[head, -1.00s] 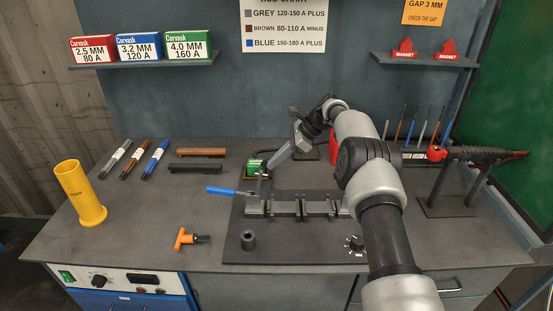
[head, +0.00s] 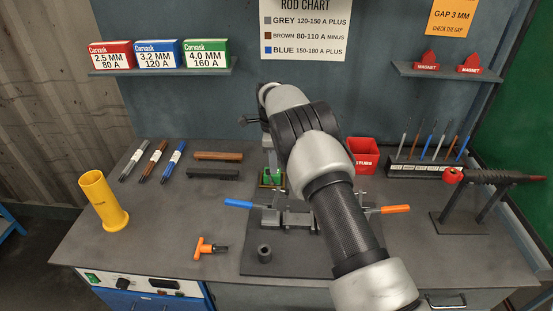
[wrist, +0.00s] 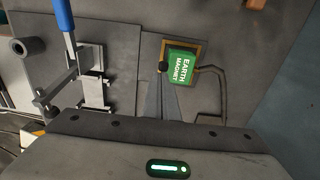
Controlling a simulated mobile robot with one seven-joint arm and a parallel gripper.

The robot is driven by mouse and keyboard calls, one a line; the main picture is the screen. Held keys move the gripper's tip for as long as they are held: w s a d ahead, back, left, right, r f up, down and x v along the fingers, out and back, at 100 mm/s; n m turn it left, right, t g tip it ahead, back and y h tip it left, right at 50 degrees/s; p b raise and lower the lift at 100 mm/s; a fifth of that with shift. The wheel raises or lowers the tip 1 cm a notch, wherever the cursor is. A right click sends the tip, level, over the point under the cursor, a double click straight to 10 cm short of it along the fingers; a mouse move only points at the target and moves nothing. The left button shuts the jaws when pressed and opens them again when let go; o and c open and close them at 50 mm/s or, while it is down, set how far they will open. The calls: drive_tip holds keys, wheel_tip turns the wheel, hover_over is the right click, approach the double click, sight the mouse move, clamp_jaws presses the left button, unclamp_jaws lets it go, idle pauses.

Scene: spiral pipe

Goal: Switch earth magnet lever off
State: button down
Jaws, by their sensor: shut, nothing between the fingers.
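The green earth magnet (wrist: 187,64) lies on the workbench with its white label showing in the wrist view. In the head view only a small green part (head: 267,178) shows below my gripper. A small dark knob (wrist: 163,66), apparently the magnet's lever, is at the magnet's left edge; which way it is set I cannot tell. My gripper (wrist: 164,82) is shut and empty, with its fingers reaching to just beside the knob; touching or apart is unclear. In the head view my gripper (head: 272,168) points down at the magnet, partly hidden by my arm.
A blue-handled clamp (head: 238,203) and an orange-handled clamp (head: 394,210) stand on the dark plate. A cable (wrist: 218,85) runs from the magnet. A red tub (head: 361,155) is to the right. Brown and black bars (head: 218,156) lie to the left.

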drive_tip(key=shift+a+f+h, duration=0.15)
drive_tip(key=shift+a+h, duration=0.35)
drive_tip(key=shift+a, duration=0.2)
drive_tip(key=shift+s+d+r, duration=0.1)
drive_tip(key=shift+d+r, duration=0.1)
drive_tip(key=shift+r, duration=0.2)
drive_tip(key=shift+r+p, duration=0.3)
drive_tip(key=shift+r, duration=0.25)
drive_tip(key=shift+d, duration=0.1)
